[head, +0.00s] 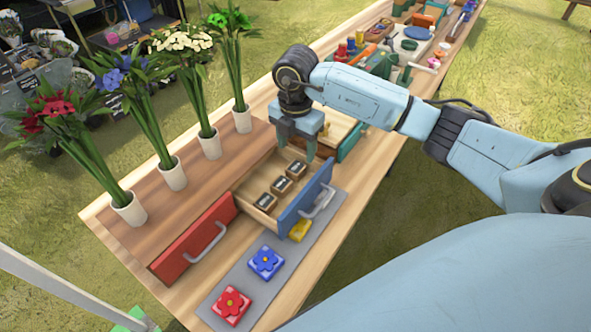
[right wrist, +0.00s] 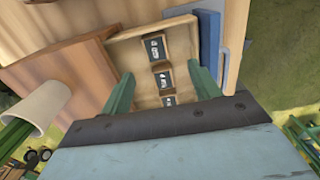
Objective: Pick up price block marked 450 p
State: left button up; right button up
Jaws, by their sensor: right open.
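Three small wooden price blocks with dark labels stand in a row in the open blue-fronted drawer (head: 263,200): a near block (head: 264,203), a middle block (head: 281,185) and a far block (head: 297,169). Their numbers are too small to read, so I cannot tell which is marked 450 p. My right gripper (head: 297,147) is open and empty above the drawer's far end. In the right wrist view, its green fingers (right wrist: 163,83) stand either side of the row, with the middle block (right wrist: 164,78) showing between them. My left gripper is not in view.
The blue drawer front (head: 306,200) stands right of the blocks. A red drawer front (head: 195,240) is nearer, and a teal one (head: 351,141) is beyond my gripper. Vases of flowers (head: 173,174) line the left. Flower tiles (head: 266,262) lie on a grey mat (head: 240,289).

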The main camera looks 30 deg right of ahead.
aim_at(295, 168)
jog(key=f, duration=0.8)
jog(key=shift+w+f, duration=0.25)
jog(key=shift+w, duration=0.05)
jog(key=c, duration=1.1)
